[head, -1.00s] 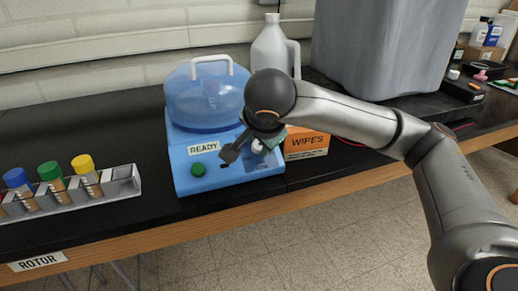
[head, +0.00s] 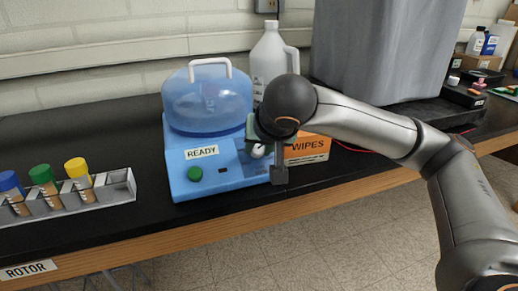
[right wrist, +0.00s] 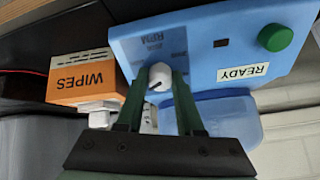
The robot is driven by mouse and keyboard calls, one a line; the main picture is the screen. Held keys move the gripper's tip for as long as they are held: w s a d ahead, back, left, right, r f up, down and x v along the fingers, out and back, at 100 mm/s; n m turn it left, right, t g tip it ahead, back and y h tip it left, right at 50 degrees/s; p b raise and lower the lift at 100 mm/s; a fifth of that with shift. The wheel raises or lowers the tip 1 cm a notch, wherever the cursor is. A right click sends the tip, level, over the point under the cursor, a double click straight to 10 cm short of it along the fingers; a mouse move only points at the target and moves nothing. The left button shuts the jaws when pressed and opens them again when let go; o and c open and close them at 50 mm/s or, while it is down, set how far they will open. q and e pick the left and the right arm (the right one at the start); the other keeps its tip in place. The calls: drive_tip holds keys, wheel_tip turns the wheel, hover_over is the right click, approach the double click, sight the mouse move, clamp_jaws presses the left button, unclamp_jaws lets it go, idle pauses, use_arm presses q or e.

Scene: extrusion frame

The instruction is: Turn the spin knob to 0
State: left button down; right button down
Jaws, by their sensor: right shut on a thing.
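The blue centrifuge (head: 220,177) stands on the black bench with its clear blue domed lid (head: 207,100) down. Its white spin knob (head: 258,151) is at the right of the front panel, partly hidden by my right gripper (head: 261,148). In the right wrist view, the two green fingers of the gripper (right wrist: 159,82) are shut on the sides of the white knob (right wrist: 160,74). A short dark mark shows on the knob's face. The panel beside it reads RPM, with small numbers too blurred to read surely. My left gripper is not in view.
An orange WIPES box (head: 307,149) stands close right of the centrifuge, with a white jug (head: 270,62) behind. A green button (head: 195,174) and READY label (head: 201,152) are on the panel. A tube rack (head: 120,190) stands at left, and a grey bin (head: 380,45) behind my right arm.

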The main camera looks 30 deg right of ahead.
drive_tip(key=shift+n, duration=0.4)
drive_tip(key=c, duration=0.5)
unclamp_jaws()
drive_tip(key=shift+c, duration=0.2)
drive_tip(key=p+v, duration=0.2)
drive_tip(key=v, duration=1)
drive_tip(key=shift+s+r, duration=0.2)
drive_tip(key=shift+s, duration=0.1)
